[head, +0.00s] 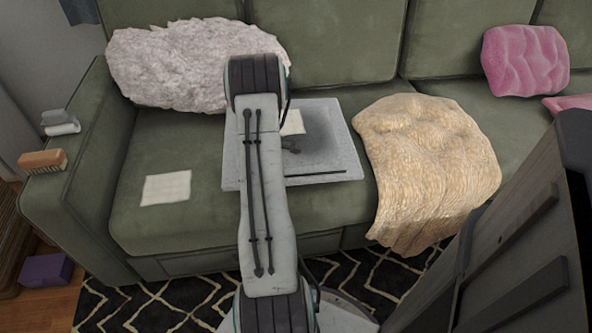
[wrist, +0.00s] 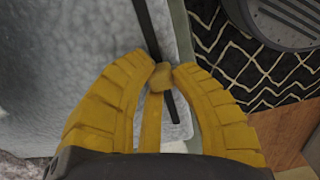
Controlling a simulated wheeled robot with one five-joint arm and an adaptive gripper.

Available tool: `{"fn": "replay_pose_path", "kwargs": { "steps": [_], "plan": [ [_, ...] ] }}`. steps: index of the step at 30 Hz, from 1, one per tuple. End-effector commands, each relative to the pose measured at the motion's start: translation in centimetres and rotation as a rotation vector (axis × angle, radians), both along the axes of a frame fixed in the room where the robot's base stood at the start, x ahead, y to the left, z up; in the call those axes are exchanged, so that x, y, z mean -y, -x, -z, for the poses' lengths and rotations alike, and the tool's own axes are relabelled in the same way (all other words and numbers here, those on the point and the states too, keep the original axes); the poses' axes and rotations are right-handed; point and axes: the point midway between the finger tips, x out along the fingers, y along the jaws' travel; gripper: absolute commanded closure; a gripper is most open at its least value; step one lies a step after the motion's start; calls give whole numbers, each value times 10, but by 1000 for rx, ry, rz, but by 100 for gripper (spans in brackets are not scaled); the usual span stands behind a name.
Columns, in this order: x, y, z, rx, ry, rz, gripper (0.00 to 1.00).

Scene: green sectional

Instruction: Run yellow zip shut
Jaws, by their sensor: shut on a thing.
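A yellow zip slider (wrist: 162,76) with a long yellow pull tab (wrist: 151,125) sits on a dark zip track (wrist: 146,28) in the wrist view. The track runs past the slider on both sides. My gripper (wrist: 161,70) has yellow ribbed fingers, shut on the slider with the tab hanging between them. The track lies on a pale grey panel (wrist: 70,60). In the head view the grey panel (head: 345,130) lies on the sofa seat, and the dark track (head: 315,173) shows near its front edge. My arm hides the slider and most of the gripper there.
The green sofa (head: 150,135) holds a shaggy grey cushion (head: 165,65), a tan throw (head: 425,160), a pink cushion (head: 525,60) and a white cloth (head: 166,188). A brush (head: 43,160) lies on the left armrest. A patterned rug (head: 150,300) covers the floor in front.

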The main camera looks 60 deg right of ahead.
Motion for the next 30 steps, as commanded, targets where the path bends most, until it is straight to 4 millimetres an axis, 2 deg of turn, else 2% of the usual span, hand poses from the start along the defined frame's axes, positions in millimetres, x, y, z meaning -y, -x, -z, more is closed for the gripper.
{"fn": "replay_pose_path", "kwargs": {
  "steps": [3, 10, 16, 27, 28, 30],
  "plan": [
    [-17, -25, 0, -2, -3, -6, 100],
    [-37, -55, 0, -2, -3, -3, 100],
    [-43, -65, 0, -2, -3, 0, 100],
    [-43, -66, 0, -2, -3, -1, 100],
    [-43, -66, 0, -1, -2, -1, 75],
    [-43, -66, 0, -1, -2, -1, 68]
  ]
}}
